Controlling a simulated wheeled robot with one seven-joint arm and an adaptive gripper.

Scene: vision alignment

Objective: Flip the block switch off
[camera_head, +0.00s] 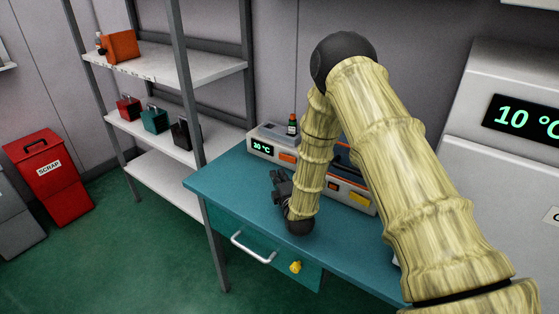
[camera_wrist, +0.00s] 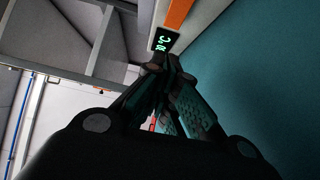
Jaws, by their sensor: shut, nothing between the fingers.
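A pale device (camera_head: 262,132) with a green temperature display and an orange switch (camera_head: 288,157) stands at the back of the teal bench. In the wrist view its display (camera_wrist: 164,40) is just beyond my fingertips. No label shows which one is the block. My gripper (camera_head: 279,185) is low over the bench, in front of the first device. In the wrist view my gripper (camera_wrist: 162,62) is shut and empty; contact cannot be told.
A small dark bottle (camera_head: 292,125) stands on the first device. The bench (camera_head: 225,185) has a drawer (camera_head: 255,250) with a yellow key or knob (camera_head: 295,267). A shelf rack (camera_head: 170,70) stands left, with a red scrap bin (camera_head: 50,175) beyond it.

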